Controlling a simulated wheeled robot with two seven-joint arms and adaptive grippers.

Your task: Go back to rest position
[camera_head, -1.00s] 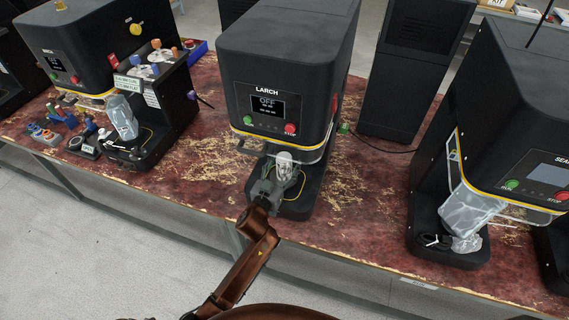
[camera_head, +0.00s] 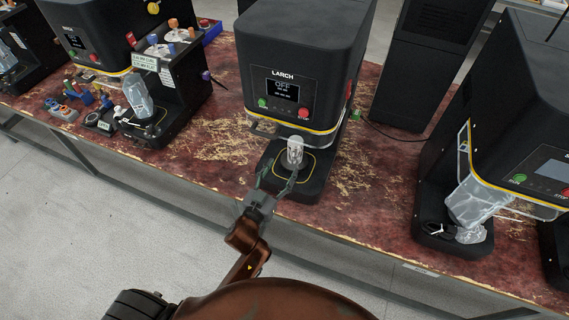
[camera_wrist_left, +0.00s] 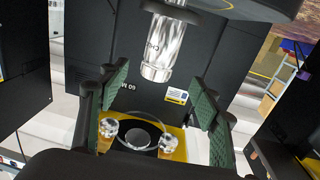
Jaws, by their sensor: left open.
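My left gripper (camera_head: 277,176) is open and empty at the front of the LARCH machine (camera_head: 303,60), by the table's front edge. Its green-padded fingers are spread in the left wrist view (camera_wrist_left: 160,82). A clear, shiny cylinder (camera_head: 295,151) stands upright under the machine's head, beyond the fingertips and apart from them. The cylinder also shows at the top of the left wrist view (camera_wrist_left: 163,45), below a dark round part. The machine's display reads OFF. My right gripper is not in view.
The worn red tabletop (camera_head: 215,150) has free room left of the LARCH machine. Another machine with a clear guard (camera_head: 475,205) stands at the right. At the left are a machine with a clear bag-like piece (camera_head: 138,95) and small tools. A dark tower (camera_head: 425,65) stands behind.

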